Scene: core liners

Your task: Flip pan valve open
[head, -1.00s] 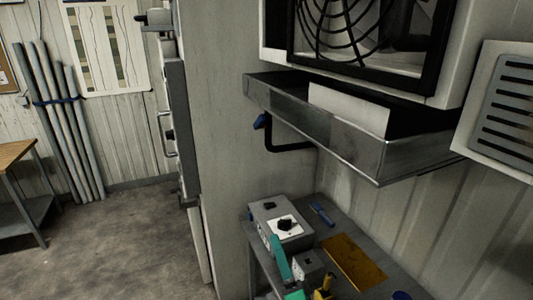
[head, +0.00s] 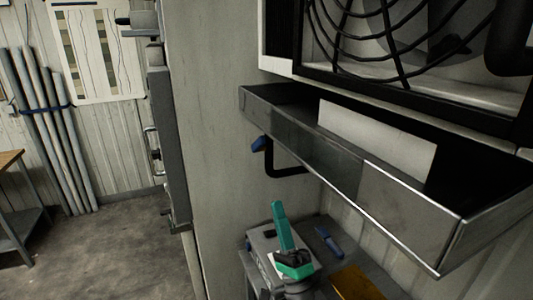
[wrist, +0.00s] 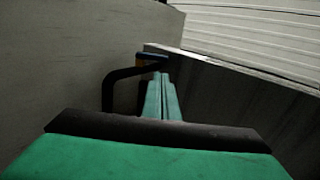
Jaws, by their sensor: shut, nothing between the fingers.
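The metal drip pan (head: 395,195) juts from the wall below a fan housing. A bent black drain pipe (head: 287,172) hangs under its left end, with a small blue valve handle (head: 262,143) on it. In the wrist view, the handle (wrist: 152,57) is dark blue and sits at the top of the black pipe (wrist: 109,88). My gripper (head: 277,204) is teal, shut and empty, pointing upward below the pipe. In the wrist view, the fingertips (wrist: 160,76) appear just below the handle. I cannot tell whether they touch the handle or pipe.
A small table under the pan carries a grey box (head: 262,243), a blue tool (head: 328,240) and an ochre sheet (head: 357,284). A grey wall panel (head: 225,130) is close behind the pipe. Open floor (head: 110,250) lies to the left.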

